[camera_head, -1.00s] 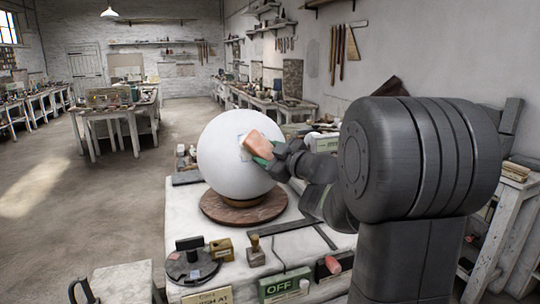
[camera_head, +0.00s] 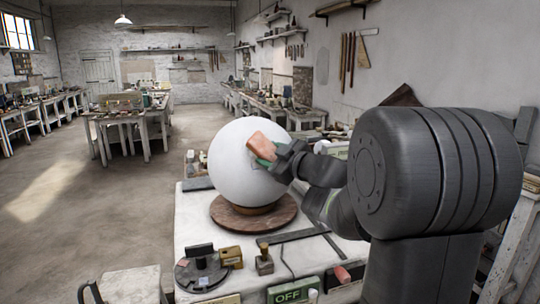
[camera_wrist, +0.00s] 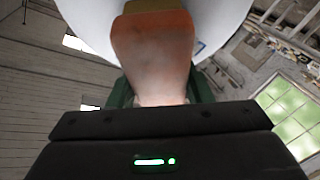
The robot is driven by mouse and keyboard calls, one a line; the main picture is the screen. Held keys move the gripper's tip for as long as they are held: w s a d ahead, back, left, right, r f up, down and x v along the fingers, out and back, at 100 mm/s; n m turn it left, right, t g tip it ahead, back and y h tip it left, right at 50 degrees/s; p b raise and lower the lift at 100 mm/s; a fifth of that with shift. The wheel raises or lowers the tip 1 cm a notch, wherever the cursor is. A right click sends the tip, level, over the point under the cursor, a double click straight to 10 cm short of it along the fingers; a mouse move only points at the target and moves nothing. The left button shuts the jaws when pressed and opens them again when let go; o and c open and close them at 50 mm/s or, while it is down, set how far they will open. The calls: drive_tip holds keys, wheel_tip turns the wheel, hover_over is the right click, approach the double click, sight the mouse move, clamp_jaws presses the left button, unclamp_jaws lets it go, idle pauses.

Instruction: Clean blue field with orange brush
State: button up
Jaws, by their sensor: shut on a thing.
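A large white plaster sphere (camera_head: 238,172) rests on a round brown wooden base (camera_head: 253,214) on the table. My gripper (camera_head: 264,151) is shut on the orange brush (camera_head: 262,142) and holds it at the sphere's upper right side. I cannot tell whether the brush touches the sphere. Faint bluish marks (camera_wrist: 199,47) show beside the brush in the wrist view; most of the blue field is hidden behind the brush and gripper.
On the white table (camera_head: 205,228) stand a dark round turntable (camera_head: 202,272), a small brass-coloured block (camera_head: 231,256), a stamp-like tool (camera_head: 264,262) and a green OFF sign (camera_head: 292,291). A pink-tipped item (camera_head: 342,274) lies at the front right. Shelves and worktables line the room behind.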

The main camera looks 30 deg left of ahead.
drive_tip(key=shift+w+d+f+b, duration=0.25)
drive_tip(key=shift+w+d+f, duration=0.15)
drive_tip(key=shift+d+f, duration=0.25)
drive_tip(key=shift+w+d+f+b, duration=0.2)
drive_tip(key=shift+w+d+f, duration=0.25)
drive_tip(key=shift+f, duration=0.3)
drive_tip(key=shift+s, duration=0.15)
drive_tip(key=shift+s+a+r+p, duration=0.2)
drive_tip(key=shift+a+r+p, duration=0.1)
drive_tip(key=shift+r, duration=0.15)
drive_tip(key=shift+s+a+r+p, duration=0.2)
drive_tip(key=shift+r+p, duration=0.05)
drive_tip(key=shift+r, duration=0.15)
drive_tip(key=shift+s+a+r, duration=0.45)
drive_tip(key=shift+a+r, duration=0.3)
drive_tip(key=shift+r, duration=0.05)
drive_tip(key=shift+w+d+f, duration=0.1)
drive_tip(key=shift+d+f, duration=0.2)
drive_tip(key=shift+d, duration=0.35)
drive_tip(key=shift+d+f, duration=0.25)
drive_tip(key=shift+d, duration=0.35)
